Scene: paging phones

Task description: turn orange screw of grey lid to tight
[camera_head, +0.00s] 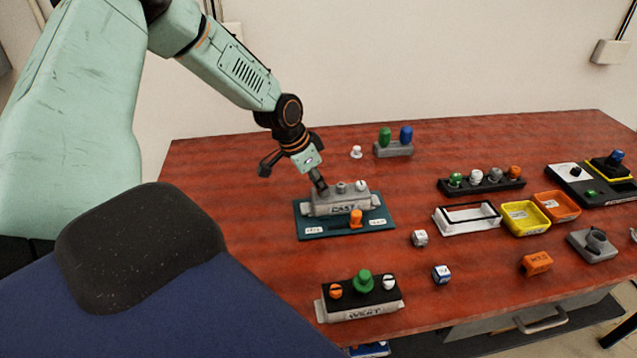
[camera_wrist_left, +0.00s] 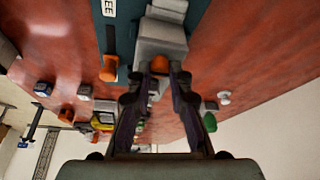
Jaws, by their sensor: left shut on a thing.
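The grey lid (camera_head: 350,197) is on the box marked EAST, on a teal mat (camera_head: 313,231). A grey knob (camera_head: 341,187) and a white knob (camera_head: 361,186) stand on it. My left gripper (camera_head: 320,187) points down at the lid's left end and hides the orange screw in the head view. In the left wrist view the orange screw (camera_wrist_left: 160,64) shows between the fingertips of my left gripper (camera_wrist_left: 159,74), which is shut on it. The screw's slot direction cannot be made out. My right gripper is not in view.
An orange slider (camera_head: 355,217) stands on the mat's front part. The WEST box (camera_head: 361,304), with a black lid and its own orange screw (camera_head: 335,291), is nearer the front edge. A grey block with green and blue knobs (camera_head: 393,149) is behind. Trays and small cubes lie right.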

